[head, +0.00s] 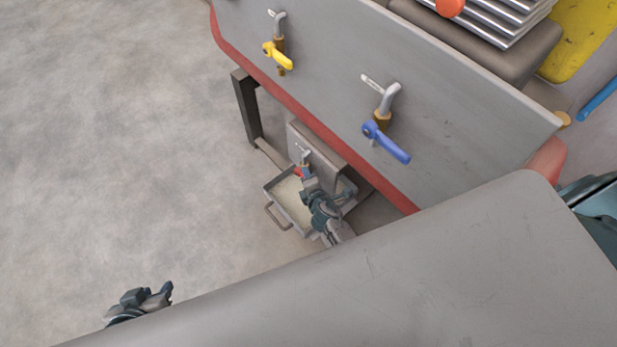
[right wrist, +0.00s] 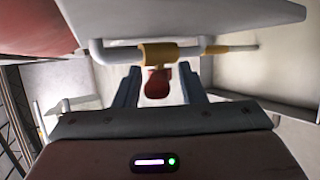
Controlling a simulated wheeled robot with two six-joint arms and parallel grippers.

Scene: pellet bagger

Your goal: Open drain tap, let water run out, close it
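The drain tap with a red handle (head: 299,171) sits low under the machine. In the right wrist view its brass body (right wrist: 158,54) joins a grey pipe, and the red handle (right wrist: 157,83) points toward me. My right gripper (head: 306,180) is at this tap. In the right wrist view my right gripper's fingers (right wrist: 160,88) stand apart on both sides of the red handle, with gaps showing. A metal tray (head: 282,219) with pale contents stands below the tap. No running water is visible. My left gripper (head: 150,295) is away at the lower left, over the floor; its opening is unclear.
A yellow-handled tap (head: 278,55) and a blue-handled tap (head: 386,142) are on the sloping grey panel (head: 325,60) above. A dark leg (head: 246,108) stands left of the drain tap. A grey surface (head: 420,265) fills the foreground. The floor at left is clear.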

